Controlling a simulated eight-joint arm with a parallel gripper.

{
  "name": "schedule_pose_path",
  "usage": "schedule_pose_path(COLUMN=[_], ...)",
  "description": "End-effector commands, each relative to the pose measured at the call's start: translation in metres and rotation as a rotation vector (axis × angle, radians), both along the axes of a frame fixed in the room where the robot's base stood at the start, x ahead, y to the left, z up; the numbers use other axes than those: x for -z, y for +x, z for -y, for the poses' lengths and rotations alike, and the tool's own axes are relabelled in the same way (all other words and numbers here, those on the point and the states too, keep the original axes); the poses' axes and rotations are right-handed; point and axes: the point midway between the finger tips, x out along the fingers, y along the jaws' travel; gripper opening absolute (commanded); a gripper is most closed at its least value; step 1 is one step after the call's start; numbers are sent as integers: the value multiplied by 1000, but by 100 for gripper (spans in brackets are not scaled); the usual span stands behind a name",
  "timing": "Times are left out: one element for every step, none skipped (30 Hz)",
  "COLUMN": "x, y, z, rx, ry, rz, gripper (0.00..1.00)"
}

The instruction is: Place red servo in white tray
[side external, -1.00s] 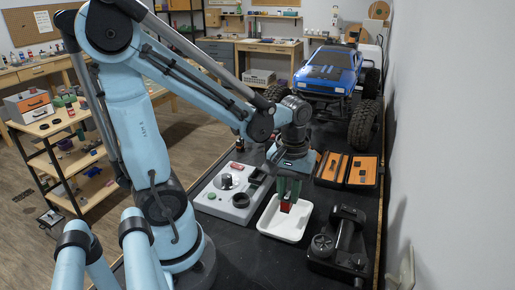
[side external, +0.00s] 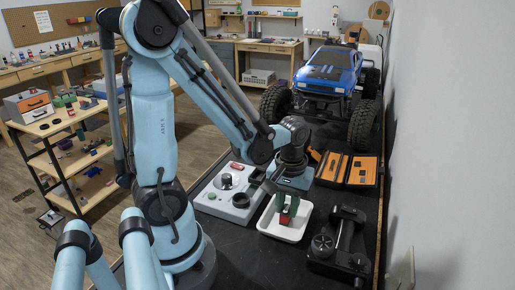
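The white tray (side external: 268,229) lies on the dark bench top, between the grey control panel and a black device. The small red servo (side external: 284,217) shows low inside the tray's outline, near its middle. My gripper (side external: 287,207) points down over the tray, its green fingers at the servo. The fingers and the servo overlap in this view, so I cannot tell whether the fingers still press on it. Whether the servo touches the tray floor is also unclear. The fingers partly hide the servo and the back of the tray.
The grey panel (side external: 222,196) with knobs stands left of the tray. The black device (side external: 338,244) stands close on the right. An open case with orange lining (side external: 362,170) and a blue crawler truck (side external: 327,73) are behind. Bare bench lies in front of the tray.

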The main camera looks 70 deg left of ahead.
Motion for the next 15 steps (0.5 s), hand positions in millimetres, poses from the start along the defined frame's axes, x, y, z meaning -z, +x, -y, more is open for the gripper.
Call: schedule_pose_path(x=[0, 0, 0, 0, 0, 0, 0, 0, 0, 0, 0, 0, -1, -1, -3], y=[0, 0, 0, 0, 0, 0, 0, 0, 0, 0, 0, 0, 0, 0, 0], z=[0, 0, 0, 0, 0, 0, 0, 0, 0, 0, 0, 0, 0, 0, 0], rx=[0, 0, 0, 0, 0, 0, 0, 0, 0, 0, 0, 0, 0, 0, 0], ry=[0, 0, 0, 0, 0, 0, 0, 0, 0, 0, 0, 0, 0, 0, 0], rz=[0, 0, 0, 0, 0, 0, 0, 0, 0, 0, 0, 0, 0, 0, 0], gripper=[33, 38, 44, 48, 48, 48, 48, 48, 48, 48, 48, 48, 48, 48, 48])
